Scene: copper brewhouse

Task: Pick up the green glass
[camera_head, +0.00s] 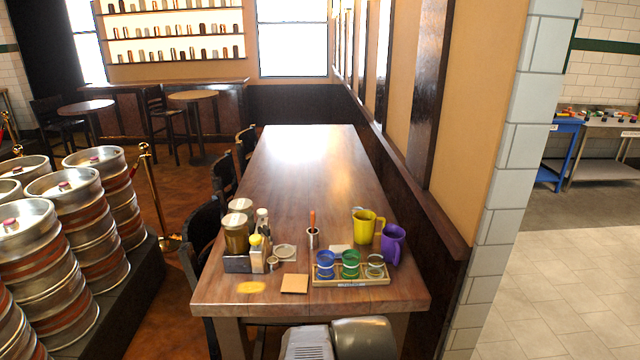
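The green glass (350,264) stands upright in a small wooden tray (340,284) near the front end of the long wooden table. It is between a blue glass (325,264) on its left and a clear glass (375,266) on its right. Grey rounded parts of my own arm show at the bottom edge, below the table's front edge and apart from the glasses. My gripper's fingers are not in view.
A yellow mug (366,227) and a purple mug (392,245) stand close behind the tray. A caddy (237,264) with jars and bottles stands to the left, near a square coaster (294,284). A wall borders the table's right side. The table (305,165) is clear farther back.

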